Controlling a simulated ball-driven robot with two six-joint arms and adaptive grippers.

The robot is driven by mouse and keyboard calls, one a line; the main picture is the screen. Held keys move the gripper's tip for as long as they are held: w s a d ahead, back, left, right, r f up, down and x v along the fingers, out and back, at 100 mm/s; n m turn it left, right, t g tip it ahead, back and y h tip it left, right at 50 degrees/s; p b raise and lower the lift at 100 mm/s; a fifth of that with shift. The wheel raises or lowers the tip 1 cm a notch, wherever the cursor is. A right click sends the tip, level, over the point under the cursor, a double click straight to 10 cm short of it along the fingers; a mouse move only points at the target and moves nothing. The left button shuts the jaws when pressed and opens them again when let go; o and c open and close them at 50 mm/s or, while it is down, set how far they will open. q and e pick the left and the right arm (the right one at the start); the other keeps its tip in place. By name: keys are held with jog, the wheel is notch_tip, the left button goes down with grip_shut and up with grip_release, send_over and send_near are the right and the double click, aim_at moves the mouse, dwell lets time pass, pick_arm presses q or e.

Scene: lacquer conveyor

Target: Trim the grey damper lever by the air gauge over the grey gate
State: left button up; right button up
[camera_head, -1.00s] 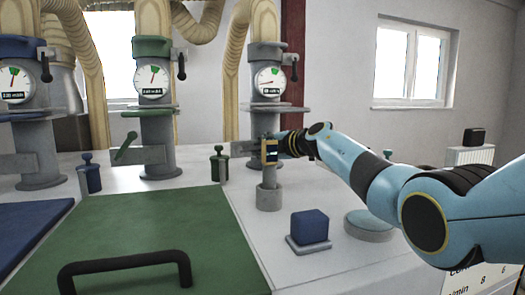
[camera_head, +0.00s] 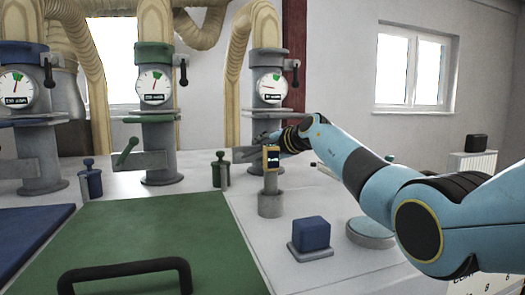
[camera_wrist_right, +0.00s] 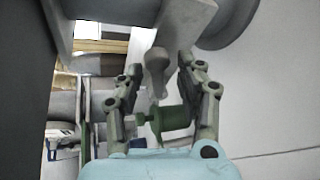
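The grey duct's round air gauge (camera_head: 271,87) faces me at the right, its needle pointing left. A black lever (camera_head: 296,78) hangs at its right side. My right gripper (camera_head: 262,141) is low in front of the grey duct, below the gauge and the black lever, partly hidden by a yellow-framed display. In the right wrist view its fingers (camera_wrist_right: 160,68) are open. A small grey lever (camera_wrist_right: 156,75) stands between them with gaps on both sides, below a pale grey plate (camera_wrist_right: 183,20). I cannot tell which lever this is. My left gripper is not in view.
The yellow-framed display (camera_head: 271,158) tops a grey post. Nearby are a blue block (camera_head: 311,234), a round pad (camera_head: 370,232) and a green plunger (camera_head: 221,170). Green (camera_head: 154,86) and blue (camera_head: 16,88) gauge columns stand left. A black-handled green panel (camera_head: 150,230) lies in front.

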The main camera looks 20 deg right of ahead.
jog(key=shift+s+r, duration=0.15)
jog(key=v, duration=1.1)
jog(key=shift+s, duration=0.35)
jog(key=shift+d+r, duration=0.1)
